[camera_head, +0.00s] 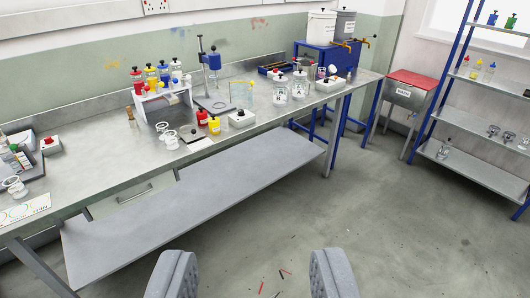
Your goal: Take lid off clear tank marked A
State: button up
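Two clear tanks stand side by side on the far part of the steel bench: a left clear tank (280,92) and a right clear tank (300,86). Each has a lid with a dark or red knob on top. Marks show on their fronts, but they are too small to read, so I cannot tell which is A. My gripper (252,258) is at the bottom of the view, its two grey fingers wide apart with only floor between them. It is open, empty and well away from the tanks, on the near side of the bench.
The steel bench (100,185) holds a white bottle rack (165,103), a blue press (212,62), red and yellow bottles (214,124) and a white box with a knob (242,119). A lower shelf (210,200) juts out beneath. A shelf unit (480,172) stands right. Floor in front is mostly clear.

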aim_at(300, 73)
jog(key=z, duration=0.15)
jog(key=i, duration=1.85)
jog(key=z, duration=0.1)
